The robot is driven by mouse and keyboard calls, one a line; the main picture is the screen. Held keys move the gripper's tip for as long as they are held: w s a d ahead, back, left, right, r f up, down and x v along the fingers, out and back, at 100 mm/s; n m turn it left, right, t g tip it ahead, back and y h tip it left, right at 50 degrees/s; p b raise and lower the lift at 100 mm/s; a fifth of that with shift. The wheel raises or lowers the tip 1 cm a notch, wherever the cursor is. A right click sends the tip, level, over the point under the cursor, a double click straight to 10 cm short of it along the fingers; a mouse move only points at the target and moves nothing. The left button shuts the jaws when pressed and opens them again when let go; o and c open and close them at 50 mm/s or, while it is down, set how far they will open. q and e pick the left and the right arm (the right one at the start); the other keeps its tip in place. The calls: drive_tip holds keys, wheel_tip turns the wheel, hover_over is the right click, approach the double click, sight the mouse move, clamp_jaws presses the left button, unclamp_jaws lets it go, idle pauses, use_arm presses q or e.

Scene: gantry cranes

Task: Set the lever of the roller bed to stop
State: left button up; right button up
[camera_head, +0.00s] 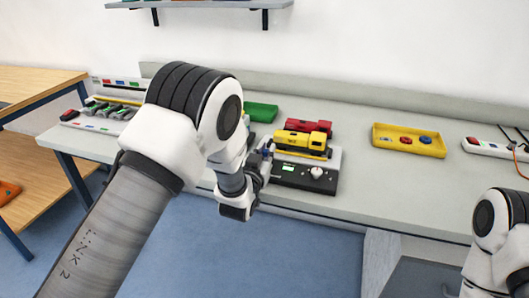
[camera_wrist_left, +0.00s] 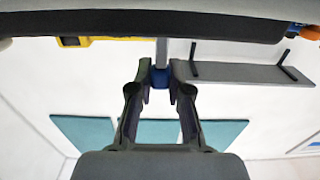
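The roller bed (camera_head: 310,182) stands at the table's front edge, with a dark front panel, a small green display and a white knob; a yellow locomotive (camera_head: 300,140) sits on it. My left gripper (camera_head: 264,160) is at its left end, partly hidden by its own arm. In the left wrist view, the fingertips of my left gripper (camera_wrist_left: 160,78) close from both sides on the blue knob of a grey lever (camera_wrist_left: 160,76). No visible gap shows between fingers and knob. The lever's set position cannot be read. My right gripper is out of view; only the right arm shows.
A red locomotive (camera_head: 309,127) and a green tray (camera_head: 261,112) are behind the roller bed. A wall shelf (camera_head: 200,4) hangs above. The table's front right is clear.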

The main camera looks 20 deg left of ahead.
use_arm(q)
drive_tip(key=o, duration=0.4)
drive_tip(key=shift+f, duration=0.1)
drive_tip(key=s, duration=1.2)
drive_tip(key=shift+a, duration=0.2)
drive_tip(key=s+a+f+n+g+y+p, duration=0.1)
drive_tip(key=s+a+f+g, duration=0.1)
drive_tip(key=s+f, duration=0.3)
drive_tip(key=s+a+f+g+p, duration=0.1)
drive_tip(key=s+a+f+g, duration=0.15)
drive_tip(key=f, duration=0.55)
drive_tip(key=s+a+f+n+g+y+p, duration=0.1)
drive_tip(key=s+a+f+g, duration=0.15)
drive_tip(key=f, duration=0.35)
drive_tip(key=s+f+g, duration=0.3)
drive_tip(key=s, duration=0.5)
drive_tip(key=s+f+g+h, duration=0.1)
drive_tip(key=s+f+g, duration=0.2)
drive_tip(key=s, duration=0.4)
drive_tip(key=s+f+m+g, duration=0.1)
drive_tip(key=s+f+g, duration=0.2)
drive_tip(key=s+g, duration=0.2)
drive_tip(key=shift+s+d+f+h, duration=0.1)
drive_tip(key=shift+s+d+h, duration=0.05)
drive_tip(key=shift+s, duration=0.8)
drive_tip(key=shift+s+d+f+h, duration=0.1)
drive_tip(key=shift+s+d+h, duration=0.05)
drive_tip(key=shift+s, duration=0.75)
